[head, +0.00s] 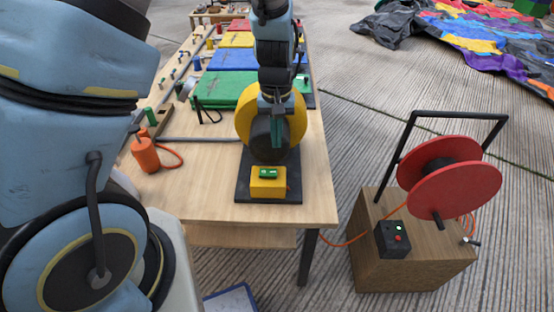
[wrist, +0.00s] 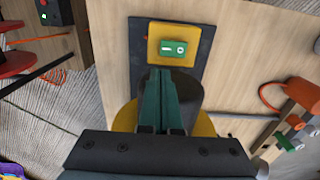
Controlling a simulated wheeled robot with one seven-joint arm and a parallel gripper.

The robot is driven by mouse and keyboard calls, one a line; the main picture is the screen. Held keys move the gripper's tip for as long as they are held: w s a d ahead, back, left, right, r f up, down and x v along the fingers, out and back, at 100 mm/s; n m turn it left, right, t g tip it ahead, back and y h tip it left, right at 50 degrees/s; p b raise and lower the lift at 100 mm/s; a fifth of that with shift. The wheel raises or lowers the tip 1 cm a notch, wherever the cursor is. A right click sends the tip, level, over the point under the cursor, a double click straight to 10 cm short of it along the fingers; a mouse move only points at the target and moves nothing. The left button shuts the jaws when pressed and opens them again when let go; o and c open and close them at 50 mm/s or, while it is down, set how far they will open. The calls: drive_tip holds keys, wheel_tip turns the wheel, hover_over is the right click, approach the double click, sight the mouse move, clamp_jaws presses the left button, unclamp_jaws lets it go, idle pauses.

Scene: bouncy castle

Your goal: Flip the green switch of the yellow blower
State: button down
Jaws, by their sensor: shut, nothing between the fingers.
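The yellow blower (head: 243,122) stands on a dark base plate (head: 242,190) near the front edge of the wooden table. Its round body is partly hidden behind my arm in the head view. A yellow box with the green switch (head: 268,173) sits at the plate's front. In the wrist view the green switch (wrist: 173,48) shows white marks on its two halves, and the yellow box (wrist: 153,44) surrounds it. My gripper (head: 278,150) is shut and empty above the blower; its green fingers (wrist: 167,72) point toward the switch. I cannot tell whether the tips touch it.
Folded green (head: 225,90), blue and red fabrics lie behind on the table (head: 215,165). An orange pump bottle (head: 145,153) stands at left. A wooden box with a red reel (head: 440,180) stands on the floor at right. The table's front right corner is clear.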

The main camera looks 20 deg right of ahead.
sight(277, 169)
wheel_tip(277, 169, down, 8)
drive_tip(key=shift+f+p, duration=0.1)
drive_tip(key=shift+p, duration=0.45)
drive_tip(key=shift+f, duration=0.1)
drive_tip(key=shift+d+f, duration=0.15)
drive_tip(key=shift+f, duration=0.15)
drive_tip(key=shift+r, duration=0.2)
drive_tip(key=shift+r+p, duration=0.55)
drive_tip(key=shift+r, duration=0.15)
